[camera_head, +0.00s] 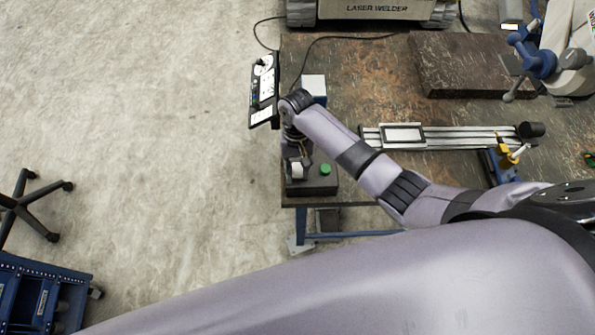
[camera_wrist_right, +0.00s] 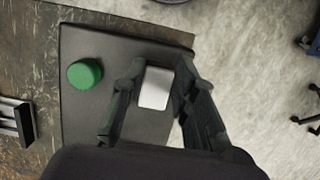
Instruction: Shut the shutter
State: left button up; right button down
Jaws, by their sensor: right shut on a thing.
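A black control box (camera_head: 318,187) sits at the near left corner of the table and also fills the middle of the right wrist view (camera_wrist_right: 90,128). It carries a round green button (camera_head: 325,169), also seen in the right wrist view (camera_wrist_right: 84,73), and a small pale block (camera_wrist_right: 155,90). The block may be the shutter's switch; I cannot tell for sure. My right gripper (camera_head: 296,160) reaches down over the box. Its fingers (camera_wrist_right: 160,72) are on either side of the pale block and shut on it. My left gripper is not in view.
A white-faced panel (camera_head: 264,88) stands at the table's left edge, with a white and blue box (camera_head: 314,87) beside it. A rail (camera_head: 455,137) and a dark slab (camera_head: 470,66) lie to the right. Open floor (camera_head: 130,130) lies left of the table.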

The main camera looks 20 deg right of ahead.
jog(key=shift+w+d+r+g+y, duration=0.1)
jog(key=shift+w+g+y, duration=0.2)
jog(key=shift+g, duration=0.6)
jog(key=c, duration=1.3)
grip_release()
jog(key=v, duration=1.2)
jog(key=shift+d, duration=0.1)
